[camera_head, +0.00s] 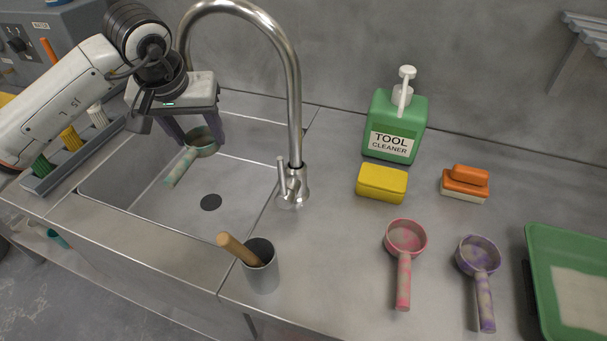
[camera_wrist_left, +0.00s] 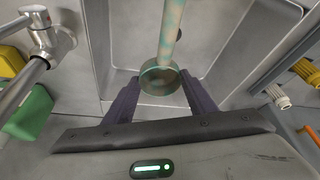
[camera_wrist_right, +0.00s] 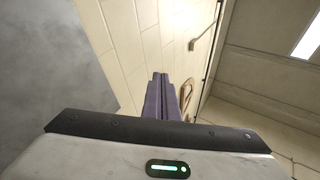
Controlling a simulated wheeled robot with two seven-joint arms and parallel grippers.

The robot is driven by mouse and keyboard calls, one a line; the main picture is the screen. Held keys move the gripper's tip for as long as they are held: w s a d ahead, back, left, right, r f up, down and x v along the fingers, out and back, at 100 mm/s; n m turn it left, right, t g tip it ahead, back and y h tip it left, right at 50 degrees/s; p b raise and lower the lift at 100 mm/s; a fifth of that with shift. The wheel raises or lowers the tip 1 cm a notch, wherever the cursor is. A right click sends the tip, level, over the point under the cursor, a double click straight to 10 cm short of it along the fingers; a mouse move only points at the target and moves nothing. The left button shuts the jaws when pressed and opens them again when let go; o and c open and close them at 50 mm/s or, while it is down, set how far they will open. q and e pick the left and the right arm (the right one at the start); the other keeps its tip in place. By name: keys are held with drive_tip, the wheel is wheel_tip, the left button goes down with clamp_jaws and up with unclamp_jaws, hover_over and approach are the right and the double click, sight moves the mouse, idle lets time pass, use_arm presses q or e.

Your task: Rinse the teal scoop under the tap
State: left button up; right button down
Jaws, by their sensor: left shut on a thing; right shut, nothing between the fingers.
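The teal scoop (camera_head: 185,163) has brownish smears on its cup and handle. My left gripper (camera_head: 196,138) is shut on the scoop's cup and holds it over the sink (camera_head: 150,200), with the handle slanting down to the left. In the left wrist view the scoop (camera_wrist_left: 160,77) sits between the fingers of the left gripper (camera_wrist_left: 160,88). The tap (camera_head: 293,120) arches up at the sink's right side; its spout end is hidden behind my left arm. No water is seen. My right gripper (camera_wrist_right: 160,95) is shut and empty, in its own wrist view only, facing a tiled wall.
Right of the sink stand a grey cup (camera_head: 263,273) with a wooden handle, a yellow sponge (camera_head: 382,184), a green cleaner bottle (camera_head: 392,125), an orange brush (camera_head: 465,184), pink (camera_head: 405,242) and purple (camera_head: 479,262) scoops and a green tray (camera_head: 540,262). A brush rack (camera_head: 75,160) stands left.

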sight(283, 181)
drive_tip(key=w+a+f+n+t+y, duration=0.3)
drive_tip(key=w+a+f+n+y, duration=0.1)
drive_tip(key=w+a+n+y, duration=1.1)
drive_tip(key=w+a+f+n+t+y, duration=0.2)
drive_tip(key=w+a+f+n+y, duration=0.1)
drive_tip(key=w+a+n+y, duration=1.05)
drive_tip(key=w+a+f+n+g+y, duration=0.2)
drive_tip(key=w+a+f+n+g, duration=0.15)
drive_tip(key=a, duration=0.45)
drive_tip(key=w+a+f+n+g+y, duration=0.2)
drive_tip(key=a+f+n+g+y, duration=0.15)
drive_tip(key=a, duration=0.45)
drive_tip(key=w+a+f+n+g+y, duration=0.2)
drive_tip(key=w+a+f+n+g, duration=0.15)
drive_tip(key=a, duration=0.45)
drive_tip(key=s+a+f+m+g+y, duration=0.1)
drive_tip(key=s+a+f+m, duration=0.3)
drive_tip(key=a+f, duration=0.6)
drive_tip(key=s+a+f+m+g, duration=0.1)
drive_tip(key=s+a+f+m, duration=0.1)
drive_tip(key=a+f+m, duration=0.75)
drive_tip(key=w+a+f+n, duration=0.2)
drive_tip(key=w+a+n, duration=0.1)
drive_tip(key=w+a, duration=0.5)
drive_tip(key=shift+a, duration=0.9)
